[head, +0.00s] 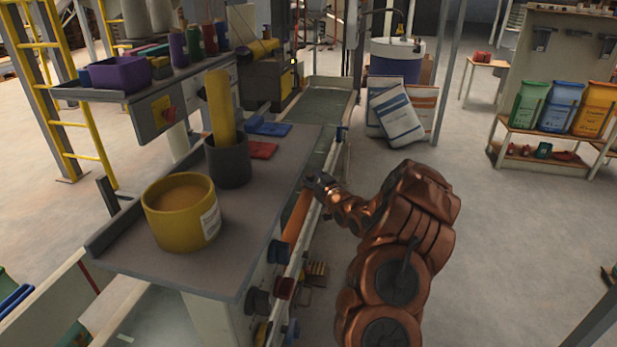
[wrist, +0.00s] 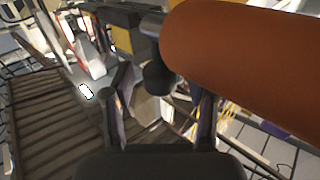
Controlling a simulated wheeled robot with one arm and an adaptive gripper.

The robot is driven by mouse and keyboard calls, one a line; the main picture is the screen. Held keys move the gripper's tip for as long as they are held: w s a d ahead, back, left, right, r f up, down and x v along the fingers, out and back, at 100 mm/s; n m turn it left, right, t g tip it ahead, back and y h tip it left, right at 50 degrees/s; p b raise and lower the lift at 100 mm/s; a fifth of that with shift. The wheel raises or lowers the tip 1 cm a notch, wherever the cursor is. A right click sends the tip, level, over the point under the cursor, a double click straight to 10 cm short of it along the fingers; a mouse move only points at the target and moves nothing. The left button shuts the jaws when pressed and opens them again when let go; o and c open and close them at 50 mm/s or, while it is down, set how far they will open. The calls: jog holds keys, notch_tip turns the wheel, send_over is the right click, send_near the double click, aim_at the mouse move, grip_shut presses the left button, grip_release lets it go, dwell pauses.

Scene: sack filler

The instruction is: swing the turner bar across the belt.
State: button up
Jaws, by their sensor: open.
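An orange bar (head: 296,214), which looks like the turner bar, lies lengthwise beside the grey counter, along the near stretch of the belt line. In the wrist view an orange cylinder (wrist: 250,65) fills the upper right, close to the camera. A dark rounded knob (wrist: 158,80) shows near its left end, in front of and between my fingers. My gripper (head: 318,184) is open at the far end of the orange bar; its two fingers also show in the wrist view (wrist: 163,100). I cannot tell whether they touch the knob. The belt (head: 318,112) runs away behind the counter.
The grey counter (head: 250,228) at left carries a yellow tub (head: 170,222), a dark cup (head: 230,165) and a red pad (head: 262,150). White sacks (head: 397,112) lean beyond the belt. A shelf (head: 540,145) stands at right.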

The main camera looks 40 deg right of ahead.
jog(key=shift+c, duration=0.5)
grip_shut()
